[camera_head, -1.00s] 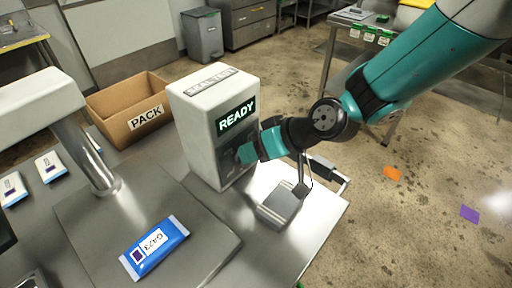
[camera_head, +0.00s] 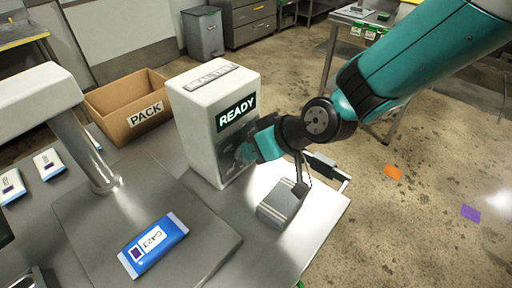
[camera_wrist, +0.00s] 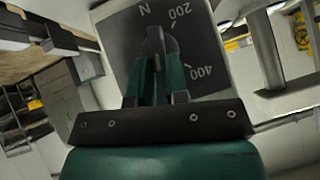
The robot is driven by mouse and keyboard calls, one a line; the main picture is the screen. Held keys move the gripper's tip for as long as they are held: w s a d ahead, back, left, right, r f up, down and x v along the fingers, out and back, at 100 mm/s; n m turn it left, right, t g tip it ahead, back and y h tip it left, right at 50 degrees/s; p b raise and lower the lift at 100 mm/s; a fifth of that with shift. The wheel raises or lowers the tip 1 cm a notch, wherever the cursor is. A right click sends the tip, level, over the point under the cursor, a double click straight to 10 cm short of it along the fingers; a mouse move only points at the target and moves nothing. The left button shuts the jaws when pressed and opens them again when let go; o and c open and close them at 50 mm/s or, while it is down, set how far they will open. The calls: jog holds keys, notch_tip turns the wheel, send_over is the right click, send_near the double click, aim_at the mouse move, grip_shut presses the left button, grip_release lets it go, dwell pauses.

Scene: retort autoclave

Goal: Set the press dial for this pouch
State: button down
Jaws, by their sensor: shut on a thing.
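The press (camera_head: 200,125) is a white box on the metal table, with a lit screen reading READY (camera_head: 236,112). Its dial face shows in the wrist view (camera_wrist: 212,58), with the marks N, 200 and 400. My gripper (camera_head: 247,152) is at the front of the press, shut on the dial knob (camera_wrist: 168,40). In the wrist view the fingers cover part of the knob, so its exact setting is hard to tell. The blue and white pouch (camera_head: 153,246), with a printed label that seems to read G423, lies flat on a metal plate to the left.
More white pouches (camera_head: 48,164) lie at the far left. A small metal block (camera_head: 283,203) sits on the table under my arm. A grey post (camera_head: 88,155) rises beside the pouch.

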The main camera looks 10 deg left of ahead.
jog(key=n+t+h+b, duration=0.1)
jog(key=t+b, duration=0.1)
jog(key=b, duration=0.1)
jog(key=s+a+n+t+h+b, duration=0.1)
jog(key=n+t+b, duration=0.1)
jog(key=t, duration=0.1)
jog(key=s+n+t+h+b, duration=0.1)
jog(key=t+b, duration=0.1)
jog(key=b, duration=0.1)
jog(key=shift+s+a+f+n+t+h+b, duration=0.15)
jog(key=shift+a+f+n+t+h+b, duration=0.1)
jog(key=shift+f+n+t+h+b, duration=0.15)
dwell(0.5)
jog(key=c, duration=1.1)
grip_release()
